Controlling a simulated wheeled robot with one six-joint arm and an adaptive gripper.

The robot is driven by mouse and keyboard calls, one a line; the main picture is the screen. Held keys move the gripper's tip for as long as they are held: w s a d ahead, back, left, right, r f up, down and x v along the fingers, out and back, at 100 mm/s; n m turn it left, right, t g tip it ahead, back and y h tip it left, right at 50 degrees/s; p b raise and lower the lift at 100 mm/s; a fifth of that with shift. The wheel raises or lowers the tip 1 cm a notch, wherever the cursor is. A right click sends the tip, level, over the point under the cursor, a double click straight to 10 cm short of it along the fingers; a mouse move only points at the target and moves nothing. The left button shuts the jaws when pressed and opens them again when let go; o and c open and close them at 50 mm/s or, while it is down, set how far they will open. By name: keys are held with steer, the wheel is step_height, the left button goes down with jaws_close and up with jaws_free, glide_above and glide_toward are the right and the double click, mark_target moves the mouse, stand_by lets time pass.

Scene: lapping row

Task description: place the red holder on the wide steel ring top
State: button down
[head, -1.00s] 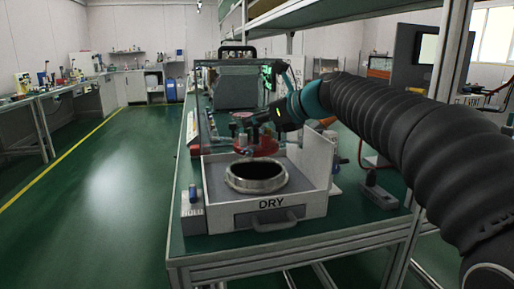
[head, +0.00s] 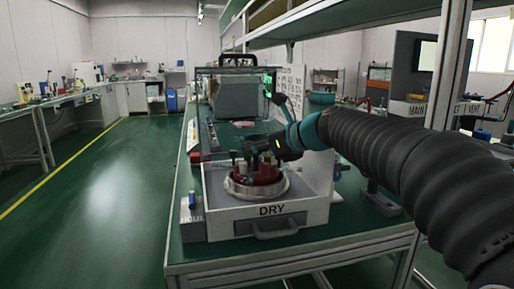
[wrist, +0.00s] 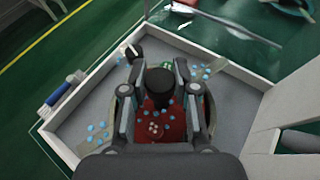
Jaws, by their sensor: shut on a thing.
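The red holder (head: 264,176) is a round red piece with dark upright parts on top. In the head view it is over the wide steel ring (head: 258,193), and its lower edge appears at the ring's rim. I cannot tell whether it rests on the ring or hangs just above it. My gripper (head: 266,158) is above the holder. In the wrist view my gripper (wrist: 159,90) is shut on the black knob of the red holder (wrist: 151,125). The holder, the fingers and the palm hide most of the ring there.
The ring stands in a white open-topped box marked DRY (head: 316,212), with a taller wall on the right. A dark grey block (head: 379,200) lies to the right on the green bench.

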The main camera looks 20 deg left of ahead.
steer(key=shift+f, duration=0.3)
steer(key=c, duration=0.9)
jaws_free()
steer(key=shift+r, duration=0.45)
steer(key=v, duration=1.2)
steer(key=s+d+f+n+h, duration=0.4)
steer(key=s+d+f+n, duration=0.3)
steer(key=s+d+f, duration=0.1)
steer(key=s+d+f+n+h, duration=0.4)
steer(key=s+d+f+n, duration=0.4)
steer(key=s+d+f, duration=0.1)
steer(key=s+d+f+n+h, duration=0.4)
steer(key=s+d+f+n, duration=0.3)
steer(key=d+f, duration=0.3)
steer(key=shift+s+f+n, duration=0.2)
steer(key=shift+s+n, duration=0.1)
steer(key=shift+s, duration=0.6)
